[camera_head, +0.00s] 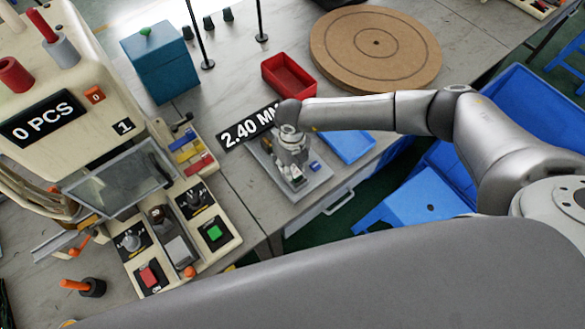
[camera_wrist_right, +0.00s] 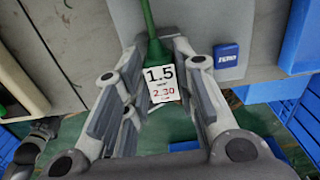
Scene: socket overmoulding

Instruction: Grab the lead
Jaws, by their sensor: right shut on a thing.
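The lead (camera_wrist_right: 147,18) shows in the right wrist view as a green cord widening into a green body, with a white tag (camera_wrist_right: 161,87) reading 1.5 and 2.30. My right gripper (camera_wrist_right: 157,48) is shut on the lead, with a finger on either side of it. In the head view my right gripper (camera_head: 294,174) points down over a small grey plate (camera_head: 318,183) at the table's front edge. There the gripper hides most of the lead.
A black sign reading 2.40 MM (camera_head: 247,128) and a red bin (camera_head: 288,77) are near the gripper. A round wooden board (camera_head: 376,47) lies behind. The cream machine (camera_head: 75,95) and its button panel (camera_head: 180,238) fill the left. Blue crates (camera_head: 425,197) stand beyond the table edge.

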